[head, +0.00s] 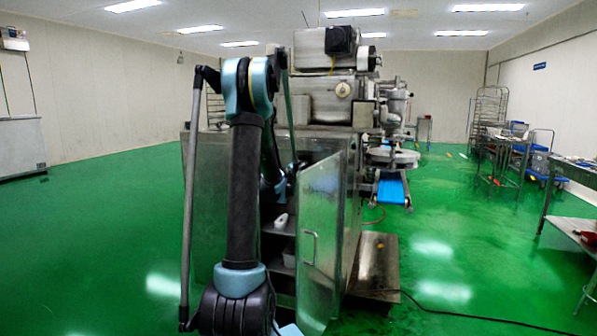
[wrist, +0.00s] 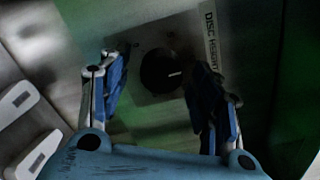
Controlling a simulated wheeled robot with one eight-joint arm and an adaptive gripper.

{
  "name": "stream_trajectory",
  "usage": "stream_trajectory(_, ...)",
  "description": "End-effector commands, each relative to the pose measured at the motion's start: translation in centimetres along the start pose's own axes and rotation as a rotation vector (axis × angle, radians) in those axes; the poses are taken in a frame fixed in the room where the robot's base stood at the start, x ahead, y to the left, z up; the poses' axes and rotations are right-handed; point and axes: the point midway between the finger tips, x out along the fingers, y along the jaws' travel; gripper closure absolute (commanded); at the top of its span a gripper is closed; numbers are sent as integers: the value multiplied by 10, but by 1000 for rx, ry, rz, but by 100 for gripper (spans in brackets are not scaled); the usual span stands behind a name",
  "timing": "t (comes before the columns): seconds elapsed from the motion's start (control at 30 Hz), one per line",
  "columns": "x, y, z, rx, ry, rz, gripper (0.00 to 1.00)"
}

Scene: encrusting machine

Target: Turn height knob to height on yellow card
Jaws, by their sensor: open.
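A round black knob (wrist: 160,71) with a short white pointer mark is on a pale square plate in the wrist view. The mark points to the right of the picture. A white label strip (wrist: 210,38) beside it seems to read "DISC HEIGHT". My gripper (wrist: 159,82) is open, with one blue finger on the left of the knob and one on the right. Whether either finger touches the knob is unclear. In the head view my arm reaches into the open cabinet of the steel machine (head: 325,110), and my gripper is hidden there. I cannot make out a yellow card.
The cabinet's open steel door (head: 320,225) stands just right of my arm. Shelves inside hold a small white object (head: 281,220). Pale slotted parts (wrist: 18,103) lie left of my gripper in the dim wrist view. Open green floor (head: 95,230) lies to the left.

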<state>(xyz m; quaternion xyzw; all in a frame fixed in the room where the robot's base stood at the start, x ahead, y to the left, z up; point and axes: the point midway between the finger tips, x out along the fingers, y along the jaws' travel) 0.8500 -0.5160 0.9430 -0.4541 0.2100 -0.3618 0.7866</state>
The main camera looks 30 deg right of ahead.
Motion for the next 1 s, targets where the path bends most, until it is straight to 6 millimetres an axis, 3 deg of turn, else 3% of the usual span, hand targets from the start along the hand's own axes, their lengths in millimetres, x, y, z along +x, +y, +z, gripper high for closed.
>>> stream_trajectory(0.27,2,0,0,0,0,0,42)
stream_trajectory(0.47,1,0,0,0,0,0,85)
stream_trajectory(0.5,1,0,0,0,0,0,86)
stream_trajectory(1.0,1,1,1,-7,-2,1,86)
